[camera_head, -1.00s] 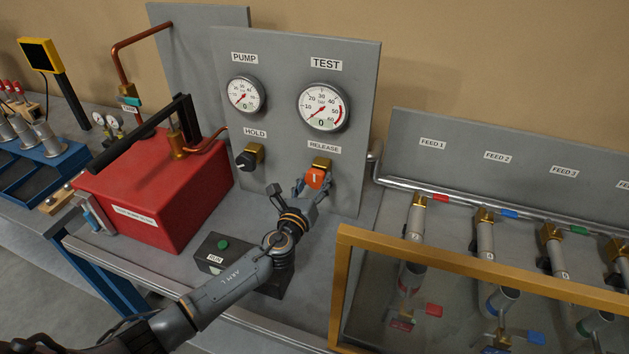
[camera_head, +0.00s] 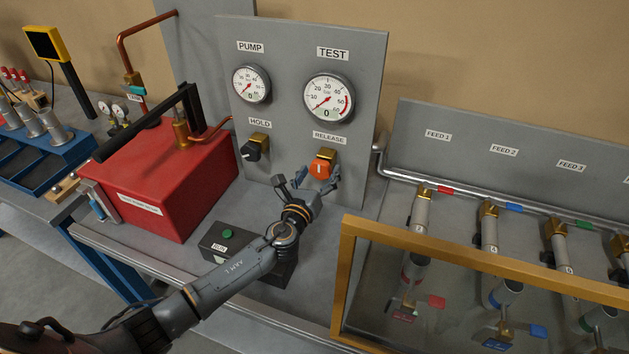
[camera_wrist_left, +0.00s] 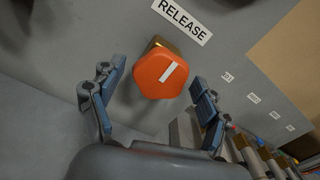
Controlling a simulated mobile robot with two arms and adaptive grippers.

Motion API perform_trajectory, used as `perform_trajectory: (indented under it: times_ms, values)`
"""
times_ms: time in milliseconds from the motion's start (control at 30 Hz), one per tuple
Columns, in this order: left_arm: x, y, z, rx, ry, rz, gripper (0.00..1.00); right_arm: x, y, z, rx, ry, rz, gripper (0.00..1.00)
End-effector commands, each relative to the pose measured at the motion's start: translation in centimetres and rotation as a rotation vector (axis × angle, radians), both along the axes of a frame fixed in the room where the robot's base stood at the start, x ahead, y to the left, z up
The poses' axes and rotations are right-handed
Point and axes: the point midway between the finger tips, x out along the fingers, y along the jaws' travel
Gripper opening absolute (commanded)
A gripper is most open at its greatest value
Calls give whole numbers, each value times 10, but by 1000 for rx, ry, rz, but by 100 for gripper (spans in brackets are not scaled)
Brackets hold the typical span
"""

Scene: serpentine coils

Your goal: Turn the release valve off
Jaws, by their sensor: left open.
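The release valve (camera_head: 321,167) is an orange knob with a white line on a brass body, below the RELEASE label on the grey panel (camera_head: 290,60). In the left wrist view the orange knob (camera_wrist_left: 163,72) shows face-on, its white line tilted to the upper right. My left gripper (camera_head: 308,183) is open just in front of and below the knob. In the wrist view its two fingers (camera_wrist_left: 155,90) are spread to either side of the knob, apart from it. The black HOLD valve (camera_head: 253,150) is left of it. My right gripper is not in view.
The PUMP gauge (camera_head: 252,84) and TEST gauge (camera_head: 328,98) sit above the valves. A red tank (camera_head: 160,185) stands left, with a RUN button box (camera_head: 226,243) in front. A yellow-framed clear guard (camera_head: 490,262) and feed pipes (camera_head: 424,208) are on the right.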

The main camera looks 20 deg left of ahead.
Motion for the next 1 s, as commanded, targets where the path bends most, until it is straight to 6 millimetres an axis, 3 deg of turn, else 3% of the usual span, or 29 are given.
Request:
perform_trajectory:
  times_ms: [167, 400, 600, 1000]
  values:
    - [-26, 1, -1, 1, 2, -2, 76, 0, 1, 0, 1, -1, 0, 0]
    - [-78, 3, -2, 1, 4, 0, 76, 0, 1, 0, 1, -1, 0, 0]
    - [-108, 4, -1, 1, 3, 0, 76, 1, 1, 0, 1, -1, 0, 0]
    - [-117, 4, 0, 1, 0, 0, 76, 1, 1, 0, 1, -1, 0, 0]
